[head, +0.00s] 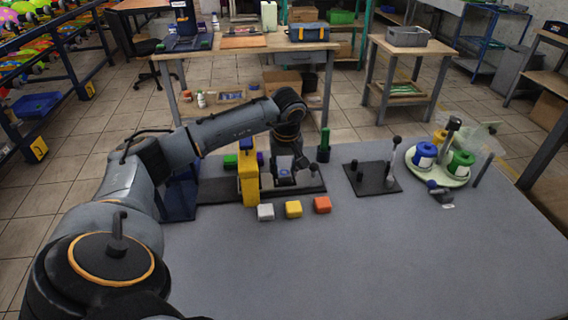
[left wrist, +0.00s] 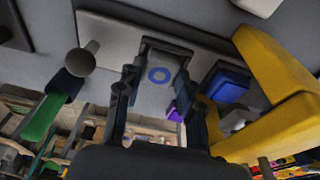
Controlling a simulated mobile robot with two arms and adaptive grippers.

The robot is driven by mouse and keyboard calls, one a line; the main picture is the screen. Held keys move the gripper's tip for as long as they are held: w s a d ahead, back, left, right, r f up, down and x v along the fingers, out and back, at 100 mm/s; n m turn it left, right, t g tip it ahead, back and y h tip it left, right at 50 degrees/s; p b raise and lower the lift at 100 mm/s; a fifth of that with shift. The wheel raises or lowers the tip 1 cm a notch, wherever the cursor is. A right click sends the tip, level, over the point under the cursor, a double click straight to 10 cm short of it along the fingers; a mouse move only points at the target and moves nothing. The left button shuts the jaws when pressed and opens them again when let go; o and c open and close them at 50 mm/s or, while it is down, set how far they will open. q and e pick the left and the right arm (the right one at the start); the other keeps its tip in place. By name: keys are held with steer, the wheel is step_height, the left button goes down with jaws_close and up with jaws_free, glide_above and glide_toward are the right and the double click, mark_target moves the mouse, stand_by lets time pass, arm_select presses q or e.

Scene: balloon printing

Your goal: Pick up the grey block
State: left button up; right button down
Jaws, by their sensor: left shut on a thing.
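My left gripper (head: 284,180) is over the dark base on the table, just right of the yellow stand. In the left wrist view my left gripper (left wrist: 163,62) has its two fingers on either side of a grey block (left wrist: 146,98) with a blue ring on its face, and is shut on it. The same block (head: 284,163) shows small between the fingers in the head view. I cannot tell whether it is clear of the base. Another pale grey block (head: 265,212) lies in front on the table. My right gripper is out of view.
A yellow block (head: 293,209) and an orange block (head: 322,205) lie beside the pale one. The yellow stand (head: 248,180) is close on the left, a green post (head: 324,147) on the right. A round tray (head: 456,180) holds bottles. The front table (head: 390,265) is clear.

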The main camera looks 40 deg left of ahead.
arm_select(q)
steer(key=shift+r+p, duration=0.55)
steer(key=shift+r, duration=0.15)
steer(key=shift+w+a+p+v, duration=0.15)
steer(key=shift+p+v, duration=0.65)
steer(key=shift+v, duration=0.2)
steer(key=shift+w+a+p+v, duration=0.15)
steer(key=shift+p+v, duration=0.6)
steer(key=shift+v, duration=0.25)
steer(key=shift+w+a+p+v, duration=0.1)
steer(key=shift+a+p+v, duration=0.05)
steer(key=shift+p+v, duration=0.8)
steer(key=shift+r, duration=0.15)
